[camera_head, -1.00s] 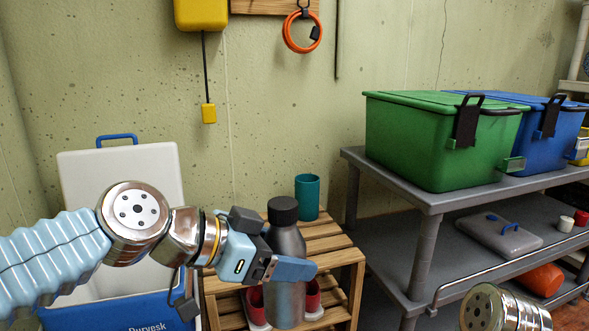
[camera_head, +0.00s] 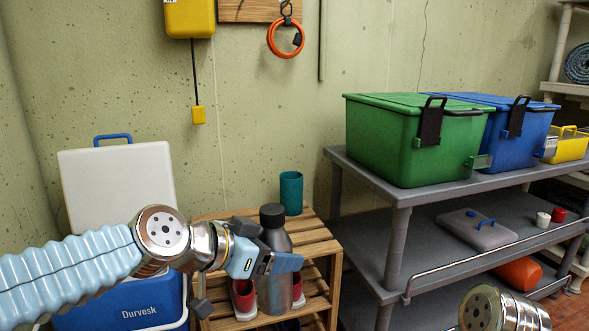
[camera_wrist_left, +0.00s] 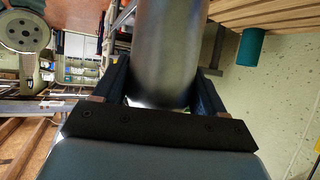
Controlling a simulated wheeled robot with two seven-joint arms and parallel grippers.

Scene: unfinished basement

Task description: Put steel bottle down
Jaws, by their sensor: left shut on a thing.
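The steel bottle (camera_head: 274,244) is grey with a black cap and stands upright in my left gripper (camera_head: 279,262). The gripper is shut around its body; in the left wrist view the bottle (camera_wrist_left: 164,55) fills the space between the two fingers. It shows in front of the slatted wooden rack (camera_head: 318,241). Whether its base touches anything cannot be told. A teal cup (camera_head: 291,192) stands on the rack's top, behind the bottle; it also shows in the left wrist view (camera_wrist_left: 250,46). My right gripper is not in view.
Red and white shoes (camera_head: 243,298) sit on the rack's lower shelf. An open blue and white cooler (camera_head: 125,305) is at left. A grey shelf unit (camera_head: 400,190) at right carries a green bin (camera_head: 400,140) and a blue bin (camera_head: 515,128). The rack top's right part is clear.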

